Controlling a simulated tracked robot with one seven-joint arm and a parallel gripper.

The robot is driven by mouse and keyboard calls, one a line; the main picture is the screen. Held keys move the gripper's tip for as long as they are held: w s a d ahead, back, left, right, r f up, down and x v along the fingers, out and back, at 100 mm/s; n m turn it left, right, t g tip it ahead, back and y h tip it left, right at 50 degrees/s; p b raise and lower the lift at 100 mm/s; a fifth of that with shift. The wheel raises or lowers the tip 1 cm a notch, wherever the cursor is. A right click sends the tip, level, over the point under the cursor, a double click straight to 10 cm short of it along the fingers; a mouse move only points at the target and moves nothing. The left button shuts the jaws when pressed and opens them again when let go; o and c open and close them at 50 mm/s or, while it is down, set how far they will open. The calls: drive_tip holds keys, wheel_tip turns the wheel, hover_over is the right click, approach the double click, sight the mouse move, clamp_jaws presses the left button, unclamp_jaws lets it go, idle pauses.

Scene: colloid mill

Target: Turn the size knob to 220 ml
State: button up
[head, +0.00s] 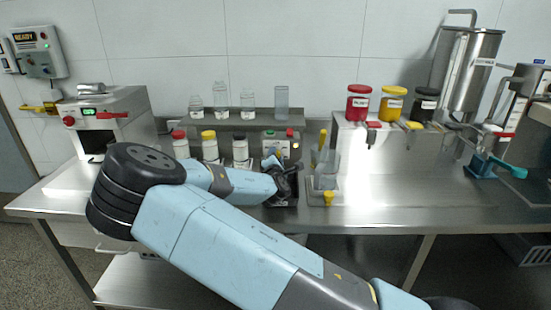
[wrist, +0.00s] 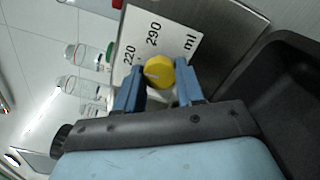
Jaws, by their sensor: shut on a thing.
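The size knob (wrist: 159,72) is a round yellow knob in the wrist view. It sits on a white dial plate (wrist: 170,38) printed with 220, 290 and ml. A pale pointer mark shows on the knob's left part, on the side of the 220; its exact direction is hard to tell. My gripper (wrist: 158,87) has its two blue fingers on either side of the knob and is shut on it. In the head view my gripper (head: 285,183) is at the small grey machine (head: 283,145) in the middle of the bench, and the knob is hidden there.
Bottles with red, yellow and black caps (head: 209,146) stand left of the machine. Clear bottles (head: 220,97) stand on the shelf behind. A clear container (head: 327,172) is close on the right. The steel bench (head: 400,205) is open further right.

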drive_tip(key=shift+d+f, duration=0.15)
drive_tip(key=o, duration=1)
drive_tip(key=shift+o, duration=0.2)
drive_tip(key=shift+r, duration=0.7)
drive_tip(key=s+d+r, duration=0.3)
drive_tip(key=s+r, duration=0.8)
drive_tip(key=s, duration=0.2)
drive_tip(key=shift+s+d+r, duration=0.25)
drive_tip(key=shift+d+r, duration=0.1)
